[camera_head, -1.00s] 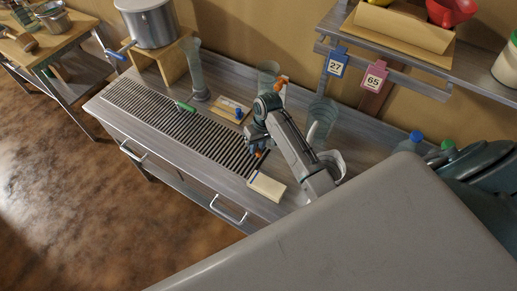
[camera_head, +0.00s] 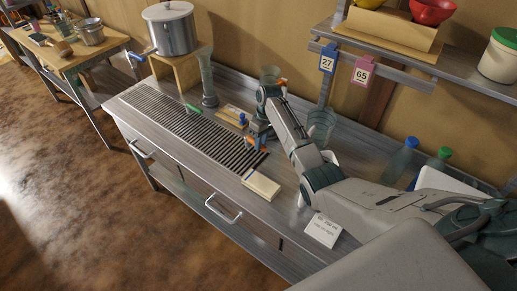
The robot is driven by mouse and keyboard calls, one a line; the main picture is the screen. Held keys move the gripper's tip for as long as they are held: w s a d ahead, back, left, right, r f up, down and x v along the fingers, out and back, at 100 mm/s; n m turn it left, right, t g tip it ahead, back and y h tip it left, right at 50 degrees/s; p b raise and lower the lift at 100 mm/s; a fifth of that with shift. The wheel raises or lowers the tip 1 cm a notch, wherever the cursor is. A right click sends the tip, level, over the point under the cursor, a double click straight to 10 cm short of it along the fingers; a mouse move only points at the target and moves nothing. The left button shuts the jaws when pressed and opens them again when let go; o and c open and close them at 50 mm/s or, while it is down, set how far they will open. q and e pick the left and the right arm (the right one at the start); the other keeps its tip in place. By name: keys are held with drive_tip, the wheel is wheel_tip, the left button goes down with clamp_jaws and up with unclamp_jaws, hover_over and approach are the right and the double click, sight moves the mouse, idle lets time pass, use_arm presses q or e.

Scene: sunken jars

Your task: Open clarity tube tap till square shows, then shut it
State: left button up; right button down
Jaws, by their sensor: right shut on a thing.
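A tall clear tube (camera_head: 207,82) stands on a round foot at the back of the bench, right of the pot; I take it for the clarity tube. A small green-handled piece (camera_head: 192,108) lies in front of its foot, over the slatted drain; I cannot tell if it is the tap. No square can be made out in the tube. My right gripper (camera_head: 255,146) points down near the drain's right end, well right of the tube. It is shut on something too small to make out. My left gripper is not in view.
A pot (camera_head: 171,30) with a blue-handled tap stands on a wooden stand. A board (camera_head: 232,114) with a blue piece, a pale block (camera_head: 261,186), a clear jar (camera_head: 321,122) and a printed card (camera_head: 322,230) are on the bench. Capped bottles (camera_head: 399,160) stand at right.

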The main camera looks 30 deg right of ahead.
drive_tip(key=shift+w+r, duration=0.1)
drive_tip(key=c, duration=1.3)
unclamp_jaws()
drive_tip(key=shift+c, duration=0.2)
drive_tip(key=shift+o, duration=0.2)
use_arm(q)
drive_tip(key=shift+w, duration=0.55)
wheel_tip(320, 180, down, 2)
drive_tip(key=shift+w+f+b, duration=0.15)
drive_tip(key=shift+b, duration=1.05)
use_arm(e)
wheel_tip(320, 180, up, 7)
drive_tip(key=d, duration=0.1)
drive_tip(key=shift+w+d+r, duration=0.15)
drive_tip(key=shift+w+d, duration=0.05)
drive_tip(key=shift+w, duration=0.05)
drive_tip(key=shift+c, duration=0.2)
